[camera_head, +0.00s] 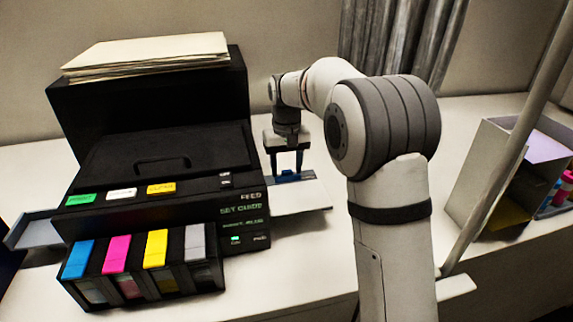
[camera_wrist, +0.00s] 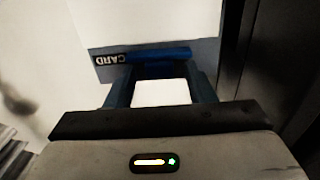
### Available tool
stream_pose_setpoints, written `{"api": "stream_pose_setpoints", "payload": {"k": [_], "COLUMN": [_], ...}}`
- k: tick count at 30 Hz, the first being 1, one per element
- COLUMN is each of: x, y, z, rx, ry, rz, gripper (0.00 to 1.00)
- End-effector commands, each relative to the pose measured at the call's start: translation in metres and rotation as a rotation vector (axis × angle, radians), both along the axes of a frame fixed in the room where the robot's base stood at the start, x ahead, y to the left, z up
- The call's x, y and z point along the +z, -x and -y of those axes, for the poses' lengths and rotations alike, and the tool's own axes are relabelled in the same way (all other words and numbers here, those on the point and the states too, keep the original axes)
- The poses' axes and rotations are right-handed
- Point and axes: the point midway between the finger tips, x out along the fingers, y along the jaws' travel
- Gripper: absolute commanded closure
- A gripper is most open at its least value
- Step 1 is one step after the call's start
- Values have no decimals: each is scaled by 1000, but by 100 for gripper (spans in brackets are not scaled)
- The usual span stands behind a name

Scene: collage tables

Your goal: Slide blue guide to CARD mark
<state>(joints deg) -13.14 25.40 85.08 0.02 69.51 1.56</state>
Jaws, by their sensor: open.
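The blue guide (camera_wrist: 160,55) is a low bar on a grey-blue strip at the printer's side tray. In the wrist view its left end is beside the white CARD mark (camera_wrist: 109,58), which reads upside down. In the head view the guide (camera_head: 287,178) shows low at my gripper's fingertips. My gripper (camera_head: 287,172) points down over the tray, right of the black printer (camera_head: 165,150). In the wrist view my gripper (camera_wrist: 160,73) is open, its two dark blue fingers spread near the guide's two ends. I cannot tell whether they touch it.
The printer's dark side wall (camera_wrist: 262,60) stands close on the right in the wrist view. Ink tanks (camera_head: 135,262) sit at the printer's front. An open box (camera_head: 490,160) stands at the right, behind a slanted pole (camera_head: 510,150). White tabletop around the tray is clear.

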Motion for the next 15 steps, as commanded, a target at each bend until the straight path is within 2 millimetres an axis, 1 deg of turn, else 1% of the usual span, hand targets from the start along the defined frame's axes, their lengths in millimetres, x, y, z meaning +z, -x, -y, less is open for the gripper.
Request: {"api": "stream_pose_setpoints", "payload": {"k": [4, 5, 15], "x": [0, 0, 0], "y": [0, 0, 0], "z": [0, 0, 1], "rx": [0, -1, -1], "ry": [0, 0, 0], "rz": [0, 0, 0], "gripper": [51, 53, 80]}}
